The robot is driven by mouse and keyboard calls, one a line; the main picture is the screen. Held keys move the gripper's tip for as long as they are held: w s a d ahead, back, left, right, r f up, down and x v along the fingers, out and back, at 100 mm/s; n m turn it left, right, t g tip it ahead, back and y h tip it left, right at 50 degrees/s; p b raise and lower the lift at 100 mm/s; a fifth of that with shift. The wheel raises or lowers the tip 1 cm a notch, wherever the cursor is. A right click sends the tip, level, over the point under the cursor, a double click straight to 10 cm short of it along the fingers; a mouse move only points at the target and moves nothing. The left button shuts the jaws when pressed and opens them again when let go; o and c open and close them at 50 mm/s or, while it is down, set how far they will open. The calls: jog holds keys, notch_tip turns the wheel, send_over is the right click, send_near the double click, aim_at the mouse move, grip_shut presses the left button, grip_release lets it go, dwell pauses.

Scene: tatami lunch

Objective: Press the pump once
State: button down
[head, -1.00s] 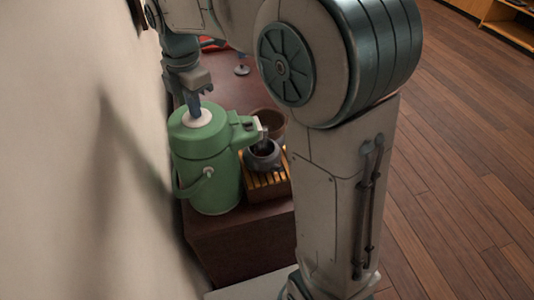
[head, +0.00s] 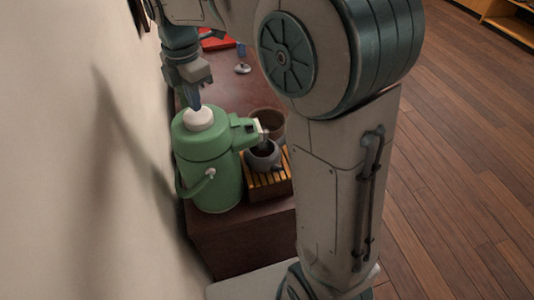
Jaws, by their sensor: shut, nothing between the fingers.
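A green air pot (head: 212,165) stands upright at the near end of the dark wooden counter, close to the wall. Its white round pump button (head: 199,118) stands up from the lid. My gripper (head: 193,104) points down with its fingers shut and empty, its tips right at the top of the button. I cannot tell whether they touch it. The pot's spout (head: 247,131) points right, over a small grey teapot (head: 263,155) on a slatted wooden tray (head: 268,182).
A brown bowl (head: 270,120) sits behind the teapot. A small stand with a blue top (head: 242,66) and a red item (head: 216,42) are farther back on the counter (head: 238,238). The wall (head: 80,170) is close on the left.

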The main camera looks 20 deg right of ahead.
notch_tip(320, 180, up, 6)
jog(key=p, duration=0.5)
dwell(0.4)
jog(key=s+d+f+m+t, duration=0.1)
jog(key=s+d+f+m, duration=0.1)
jog(key=s+d+m, duration=0.4)
jog(key=s+d+f+m+t, duration=0.2)
jog(key=s+d+m, duration=0.5)
jog(key=s+m, duration=0.6)
jog(key=shift+s+d+f+m, duration=0.25)
jog(key=shift+f+m, duration=0.4)
jog(key=shift+m, duration=1.65)
